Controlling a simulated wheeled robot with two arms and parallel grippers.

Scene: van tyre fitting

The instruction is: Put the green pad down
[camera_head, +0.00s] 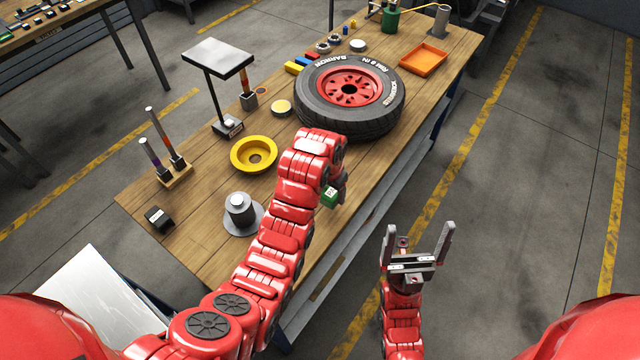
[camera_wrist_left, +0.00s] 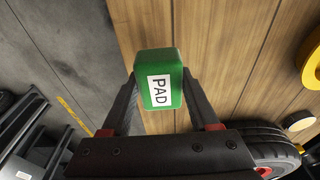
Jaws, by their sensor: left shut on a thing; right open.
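The green pad (camera_head: 329,197) is a small green block with a white label. In the left wrist view the pad (camera_wrist_left: 159,65) reads "PAD" and sits between the fingers of my left gripper (camera_wrist_left: 160,100), which is shut on it. In the head view my left gripper (camera_head: 335,190) is over the front edge of the wooden workbench (camera_head: 200,225), in front of the tyre. I cannot tell how high the pad is above the top. My right gripper (camera_head: 418,245) is open and empty, off the bench's front side above the floor.
A tyre on a red rim (camera_head: 350,90) lies behind the left gripper. A yellow ring dish (camera_head: 254,154), a grey cylinder on a disc (camera_head: 240,212), a lamp-like stand (camera_head: 218,58) and an orange tray (camera_head: 423,60) are on the bench. Bare wood shows between them.

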